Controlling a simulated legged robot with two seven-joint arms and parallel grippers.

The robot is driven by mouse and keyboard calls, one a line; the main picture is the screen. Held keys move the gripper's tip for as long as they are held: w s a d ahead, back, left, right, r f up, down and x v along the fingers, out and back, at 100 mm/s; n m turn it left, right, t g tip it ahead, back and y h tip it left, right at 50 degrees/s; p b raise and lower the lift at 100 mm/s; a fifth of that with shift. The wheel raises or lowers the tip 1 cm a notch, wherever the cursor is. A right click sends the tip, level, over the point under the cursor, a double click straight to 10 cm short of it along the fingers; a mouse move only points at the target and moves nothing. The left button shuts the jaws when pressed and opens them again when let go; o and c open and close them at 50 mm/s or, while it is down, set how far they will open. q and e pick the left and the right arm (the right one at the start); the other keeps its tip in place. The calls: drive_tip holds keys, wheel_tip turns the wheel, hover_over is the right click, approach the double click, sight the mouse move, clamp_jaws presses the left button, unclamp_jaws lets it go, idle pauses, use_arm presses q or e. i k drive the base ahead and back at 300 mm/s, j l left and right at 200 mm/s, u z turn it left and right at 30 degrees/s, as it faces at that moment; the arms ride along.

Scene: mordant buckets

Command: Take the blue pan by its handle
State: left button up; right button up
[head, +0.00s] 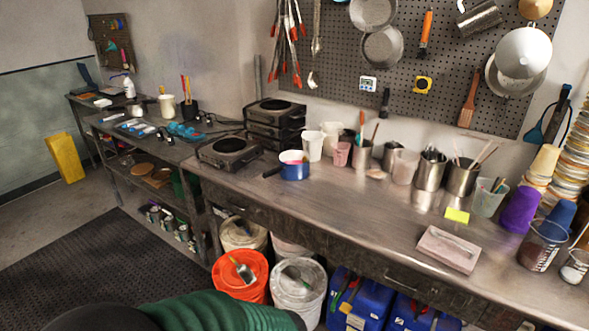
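The blue pan (295,172) stands on the metal counter, right of the front hot plate and near the counter's front edge. Its short dark handle (272,171) points left, toward the hot plate. The pan's inside looks pale, with something pink at the rim. A green, ribbed part of my own body crosses the bottom edge of the head view, well below the pan. Neither of my grippers shows, so their fingers cannot be seen.
A hot plate (229,150) sits left of the pan, with stacked black burners (275,122) behind. White cups (313,146) and metal containers stand to the right. Below the counter are an orange bucket (240,278), a white bucket (298,290) and blue boxes (357,300). The mid-counter front is clear.

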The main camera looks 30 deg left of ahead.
sight(284, 171)
drive_tip(key=i+j+u, duration=0.1)
drive_tip(key=u, duration=0.95)
